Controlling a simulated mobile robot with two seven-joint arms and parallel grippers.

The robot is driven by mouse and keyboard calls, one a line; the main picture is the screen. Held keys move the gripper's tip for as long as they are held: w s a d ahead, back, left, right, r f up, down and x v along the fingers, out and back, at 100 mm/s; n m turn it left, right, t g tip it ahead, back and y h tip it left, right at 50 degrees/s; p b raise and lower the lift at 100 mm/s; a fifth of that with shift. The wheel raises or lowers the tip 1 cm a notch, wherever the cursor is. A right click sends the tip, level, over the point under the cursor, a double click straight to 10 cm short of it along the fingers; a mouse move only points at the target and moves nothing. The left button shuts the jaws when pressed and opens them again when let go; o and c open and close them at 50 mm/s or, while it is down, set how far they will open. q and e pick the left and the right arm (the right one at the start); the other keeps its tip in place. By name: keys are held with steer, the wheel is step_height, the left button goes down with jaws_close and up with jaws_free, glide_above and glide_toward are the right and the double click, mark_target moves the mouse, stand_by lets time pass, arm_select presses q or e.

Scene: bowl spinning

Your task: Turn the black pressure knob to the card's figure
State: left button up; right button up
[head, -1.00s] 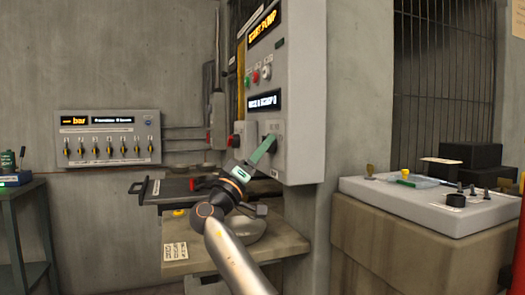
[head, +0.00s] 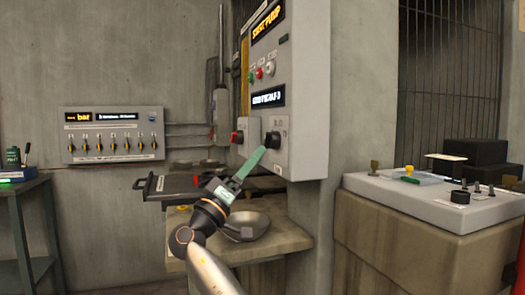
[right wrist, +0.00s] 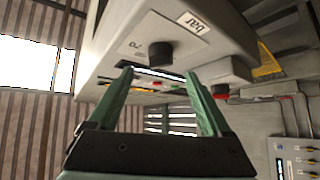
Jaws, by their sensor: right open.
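The black knob (head: 273,140) is on the lower front of the grey control cabinet (head: 305,150). It also shows in the right wrist view (right wrist: 160,54), beyond and between the spread fingers. My right gripper (head: 262,151) has long green fingers and points up at the knob, just below and left of it in the head view. In the right wrist view the gripper (right wrist: 158,74) is open and empty, apart from the knob. A label reading "bar" (right wrist: 195,22) is near the knob. The knob's setting is too small to read. My left gripper is out of view.
A red knob (head: 236,137) sits left of the black one. A metal bowl (head: 247,226) stands on the shelf below, behind my arm. A bar panel (head: 112,135) with several valves is on the left wall. A white console (head: 430,205) is at right.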

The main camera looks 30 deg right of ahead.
steer(key=v, duration=0.5)
steer(key=shift+s+a+f, duration=0.1)
steer(key=shift+a+f, duration=0.1)
steer(key=shift+a, duration=0.1)
